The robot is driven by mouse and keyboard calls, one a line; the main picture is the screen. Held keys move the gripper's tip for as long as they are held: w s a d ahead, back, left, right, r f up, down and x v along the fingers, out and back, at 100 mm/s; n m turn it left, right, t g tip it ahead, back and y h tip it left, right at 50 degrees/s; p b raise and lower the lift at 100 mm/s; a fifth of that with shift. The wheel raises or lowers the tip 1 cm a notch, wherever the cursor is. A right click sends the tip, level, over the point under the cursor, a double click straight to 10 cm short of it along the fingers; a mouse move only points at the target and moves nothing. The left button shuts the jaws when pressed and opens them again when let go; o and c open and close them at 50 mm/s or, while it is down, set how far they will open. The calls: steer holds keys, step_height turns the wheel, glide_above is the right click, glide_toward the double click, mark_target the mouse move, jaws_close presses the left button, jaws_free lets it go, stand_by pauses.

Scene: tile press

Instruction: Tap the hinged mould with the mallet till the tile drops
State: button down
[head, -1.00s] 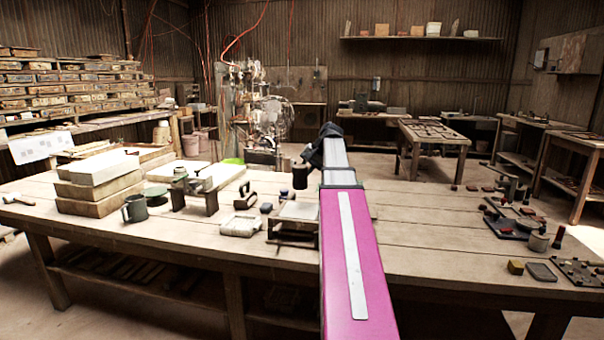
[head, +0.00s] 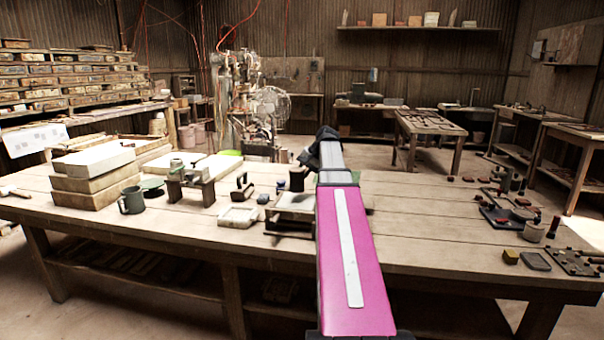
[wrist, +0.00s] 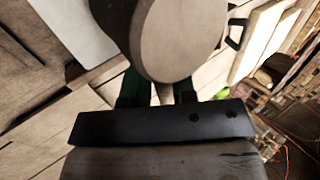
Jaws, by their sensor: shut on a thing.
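My gripper (wrist: 160,92) is shut on the mallet, with its green fingers on either side of the handle. The mallet's round grey-brown head (wrist: 178,35) fills the top middle of the wrist view. In the head view, the dark mallet head (head: 297,179) hangs beside the end of my arm, near the top of a low wooden stand with a pale plate, which looks like the hinged mould (head: 290,214). My arm covers its right side. I cannot tell whether mallet and mould touch. The tile cannot be made out.
A pale square tray (head: 238,217) lies left of the stand. The table right of my arm is mostly clear up to small tools.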

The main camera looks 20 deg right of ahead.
steer(key=shift+f, duration=0.15)
stand_by(0.8)
steer(key=shift+f, duration=0.1)
stand_by(0.5)
step_height(320, 180, down, 5)
steer(key=shift+r, duration=2.45)
